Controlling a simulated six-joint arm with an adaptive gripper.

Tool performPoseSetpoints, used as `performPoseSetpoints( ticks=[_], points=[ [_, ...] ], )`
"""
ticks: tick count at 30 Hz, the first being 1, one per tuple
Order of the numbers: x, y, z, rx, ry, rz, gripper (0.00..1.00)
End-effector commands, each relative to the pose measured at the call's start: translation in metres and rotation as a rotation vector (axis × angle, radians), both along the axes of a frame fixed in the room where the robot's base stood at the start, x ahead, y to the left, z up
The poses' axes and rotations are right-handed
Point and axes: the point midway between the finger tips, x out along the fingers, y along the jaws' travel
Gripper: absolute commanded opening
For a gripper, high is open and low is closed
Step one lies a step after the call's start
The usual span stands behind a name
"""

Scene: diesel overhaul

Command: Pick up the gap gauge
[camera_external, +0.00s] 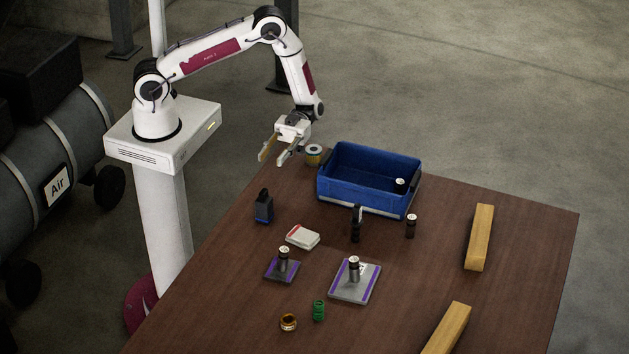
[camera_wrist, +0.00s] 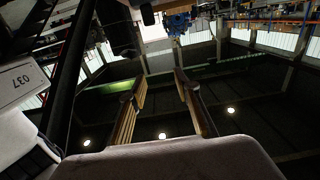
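I cannot tell for sure which item is the gap gauge. A small upright dark-blue and black item (camera_external: 264,207) stands at the left of the brown table and could be it. A flat white and red item (camera_external: 302,237) lies to its right. My gripper (camera_external: 273,157) is open and empty in the external view, raised near the table's far left corner and well apart from both items. In the wrist view my gripper (camera_wrist: 158,84) also shows two spread fingers with nothing between them. That view looks out at the dark hall, and no table item shows in it.
A blue bin (camera_external: 340,194) stands at the back, a yellow-white spool (camera_external: 314,155) beside it. Dark cylinders (camera_external: 411,226) stand near it. Two plates (camera_external: 340,293) bear grey cylinders. A green spring (camera_external: 319,310) and brass ring (camera_external: 288,323) are in front. Wooden bars (camera_external: 480,238) lie right.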

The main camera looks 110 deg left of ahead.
Motion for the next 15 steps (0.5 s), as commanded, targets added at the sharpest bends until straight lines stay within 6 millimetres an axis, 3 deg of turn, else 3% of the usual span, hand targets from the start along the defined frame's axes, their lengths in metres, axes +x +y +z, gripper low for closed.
performPoseSetpoints(
  ticks=[15],
  points=[
    [0.0,0.0,-0.044,0.0,0.001,0.001,0.32]
  ],
)
